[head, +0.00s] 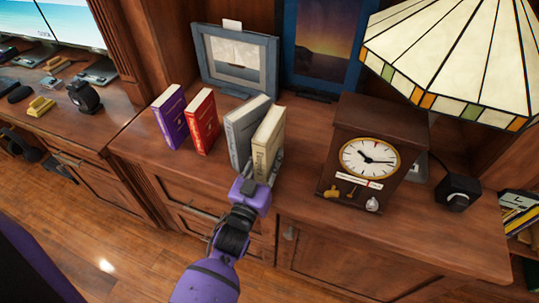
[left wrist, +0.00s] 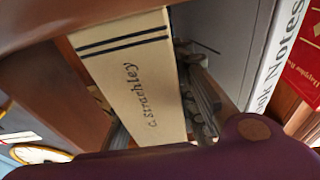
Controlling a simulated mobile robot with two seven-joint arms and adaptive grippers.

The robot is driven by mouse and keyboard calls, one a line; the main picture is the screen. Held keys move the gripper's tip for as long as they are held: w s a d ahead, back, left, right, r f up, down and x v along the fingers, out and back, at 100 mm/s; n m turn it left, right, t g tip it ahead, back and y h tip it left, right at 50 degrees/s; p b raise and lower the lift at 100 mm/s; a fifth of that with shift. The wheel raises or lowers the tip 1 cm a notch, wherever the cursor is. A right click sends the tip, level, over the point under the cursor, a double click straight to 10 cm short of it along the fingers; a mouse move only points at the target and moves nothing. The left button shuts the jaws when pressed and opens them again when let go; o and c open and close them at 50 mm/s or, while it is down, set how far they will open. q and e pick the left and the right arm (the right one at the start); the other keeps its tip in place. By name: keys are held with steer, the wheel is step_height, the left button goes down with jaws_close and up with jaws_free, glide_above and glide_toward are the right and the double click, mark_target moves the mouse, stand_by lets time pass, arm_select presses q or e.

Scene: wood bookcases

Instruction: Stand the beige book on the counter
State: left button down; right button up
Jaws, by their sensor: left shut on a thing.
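The beige book (head: 268,140) is upright at the right end of a row of books on the wooden counter (head: 300,228). Its spine with dark lettering faces me, and it also shows in the left wrist view (left wrist: 135,75). My left gripper (head: 266,168) is shut on the beige book, with one finger on each side of it near the spine. Its lower edge is partly hidden by the gripper, so I cannot tell whether it touches the counter. My right gripper is not in view.
A grey book (head: 241,128) stands close to the left of the beige one, then a red book (head: 202,122) and a purple book (head: 170,117). A brown clock (head: 365,160) stands to the right. A picture frame (head: 236,62) and a lamp (head: 455,60) are behind.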

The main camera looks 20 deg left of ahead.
mark_target(260, 177)
arm_select(q)
steer(key=c, duration=1.9)
jaws_free()
steer(key=shift+f, duration=0.15)
steer(key=o, duration=0.5)
steer(key=shift+r, duration=0.3)
steer(key=s, duration=0.3)
steer(key=s+f+b, duration=0.1)
steer(key=s, duration=0.3)
steer(key=s+f, duration=0.1)
steer(key=s, duration=0.3)
steer(key=shift+s+a, duration=0.2)
steer(key=shift+s, duration=0.3)
